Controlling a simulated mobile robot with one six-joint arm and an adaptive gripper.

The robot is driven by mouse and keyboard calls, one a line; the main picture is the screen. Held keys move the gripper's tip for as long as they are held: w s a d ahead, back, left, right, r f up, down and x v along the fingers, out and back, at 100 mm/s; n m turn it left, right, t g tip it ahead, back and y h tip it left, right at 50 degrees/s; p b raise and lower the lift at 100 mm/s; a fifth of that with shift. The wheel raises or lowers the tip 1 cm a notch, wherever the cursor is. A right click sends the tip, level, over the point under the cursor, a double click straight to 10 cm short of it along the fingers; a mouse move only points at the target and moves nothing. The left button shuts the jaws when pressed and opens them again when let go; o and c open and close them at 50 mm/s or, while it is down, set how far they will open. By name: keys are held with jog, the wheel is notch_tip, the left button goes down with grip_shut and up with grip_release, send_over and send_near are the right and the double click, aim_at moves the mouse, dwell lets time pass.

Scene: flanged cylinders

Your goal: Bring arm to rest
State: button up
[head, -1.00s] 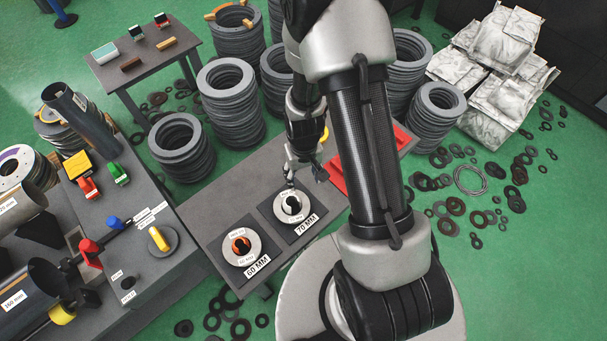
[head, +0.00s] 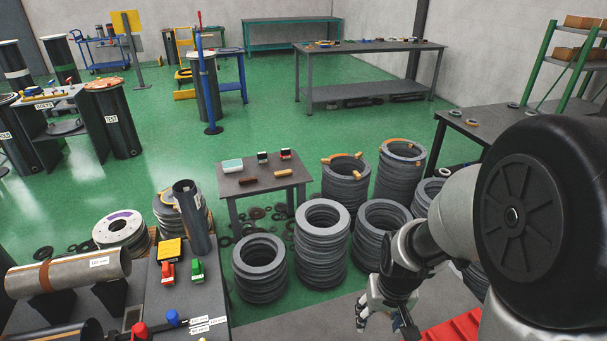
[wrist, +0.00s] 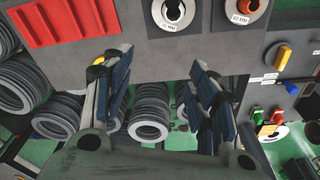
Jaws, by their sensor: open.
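My gripper (head: 383,314) is at the lower right of the head view, hanging from my arm in front of the stacked rings. In the wrist view its two fingers (wrist: 158,82) are spread apart with nothing between them. The 70 MM flanged cylinder (wrist: 172,12) and the 60 MM one (wrist: 243,8) sit on the grey bench (wrist: 160,52) at the top of the wrist view, clear of the fingers. Both are cut by the frame's top edge, and neither shows in the head view.
A red ribbed tray (wrist: 62,20) lies on the bench; its edge shows in the head view (head: 448,328). Stacks of grey rings (head: 322,245) stand behind the bench. A side bench with red and green clamps (head: 197,272) is at left. Open green floor (head: 260,120) lies beyond.

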jog(key=s+a+r+t, duration=0.2)
jog(key=s+r+t, duration=0.1)
jog(key=s+r, duration=1.2)
notch_tip(320, 180, up, 4)
jog(key=shift+a+r+n, duration=0.2)
jog(key=shift+a+n, duration=0.05)
jog(key=shift+n, duration=0.05)
